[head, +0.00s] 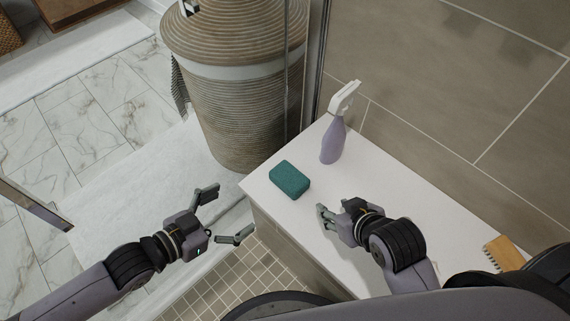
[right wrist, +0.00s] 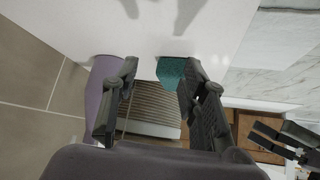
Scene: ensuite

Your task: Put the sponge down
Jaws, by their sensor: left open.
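The teal sponge (head: 289,180) lies flat on the white bench top (head: 375,215), near its left end. In the right wrist view the sponge (right wrist: 170,72) shows beyond my fingers, partly covered by the right-hand finger. My right gripper (head: 324,217) is over the bench, just right of and nearer than the sponge, apart from it. Its fingers are spread and empty in the right wrist view (right wrist: 157,82). My left gripper (head: 232,210) is open and empty, left of the bench over the floor.
A lilac spray bottle (head: 333,140) stands on the bench behind the sponge. A wooden brush (head: 504,253) lies at the bench's right. A big woven basket (head: 240,90) stands beyond the bench, with a glass edge between. A tiled wall (head: 450,80) bounds the bench's back.

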